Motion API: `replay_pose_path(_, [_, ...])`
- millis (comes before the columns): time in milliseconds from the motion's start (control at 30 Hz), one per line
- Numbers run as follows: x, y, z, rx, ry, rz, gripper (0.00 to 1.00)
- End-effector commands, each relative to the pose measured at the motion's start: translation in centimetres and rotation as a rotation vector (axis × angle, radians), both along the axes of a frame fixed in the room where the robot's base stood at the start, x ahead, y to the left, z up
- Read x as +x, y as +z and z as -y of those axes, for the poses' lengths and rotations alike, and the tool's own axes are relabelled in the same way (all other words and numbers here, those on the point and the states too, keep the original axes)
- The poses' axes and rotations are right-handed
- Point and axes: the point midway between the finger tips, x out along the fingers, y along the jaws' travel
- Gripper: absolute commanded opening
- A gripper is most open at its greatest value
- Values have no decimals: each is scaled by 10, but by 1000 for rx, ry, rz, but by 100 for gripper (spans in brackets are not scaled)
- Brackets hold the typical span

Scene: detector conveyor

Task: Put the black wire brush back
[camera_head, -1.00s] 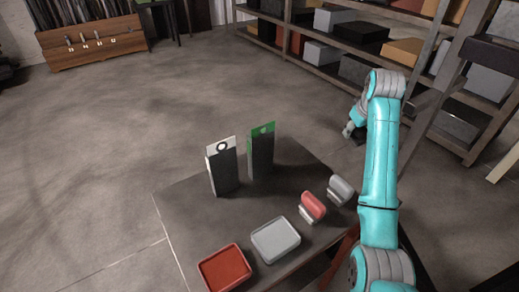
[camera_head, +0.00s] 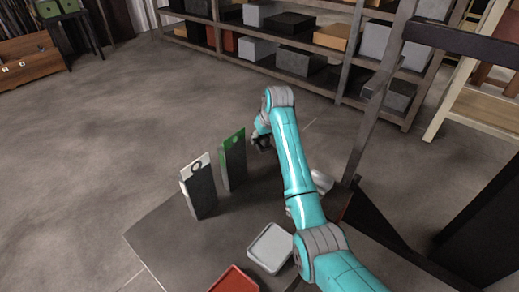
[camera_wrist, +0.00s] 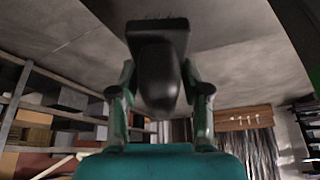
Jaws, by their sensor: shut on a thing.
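The black wire brush (camera_wrist: 158,78) is in the wrist view, its head with short bristles at the top and its rounded handle between my fingers. My gripper (camera_wrist: 160,92) is shut on that handle. In the head view my gripper (camera_head: 262,142) is above the far side of the dark table, just right of the green-topped panel (camera_head: 233,160); the brush there is small and dark. A white-topped panel with a dark ring (camera_head: 198,188) stands left of it.
A grey tray (camera_head: 270,248) and a red tray (camera_head: 235,280) lie at the table's near side. A grey object (camera_head: 322,181) shows partly behind my arm. Shelves with boxes (camera_head: 300,60) stand at the back. A dark post and beam are at right. Floor at left is clear.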

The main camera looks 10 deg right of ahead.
Motion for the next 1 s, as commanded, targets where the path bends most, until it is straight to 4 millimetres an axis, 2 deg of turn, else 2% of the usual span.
replay_pose_path(167, [0, -15, 0, 0, 0, 1, 3])
replay_pose_path(400, [0, -48, 0, -1, 0, 2, 3])
replay_pose_path(767, [0, -52, 0, -1, 0, 2, 3])
replay_pose_path(800, [0, -53, 0, 0, 1, 1, 50])
replay_pose_path(900, [0, -53, 0, 0, 1, 1, 72])
replay_pose_path(1000, [0, -53, 0, -1, 0, 1, 72])
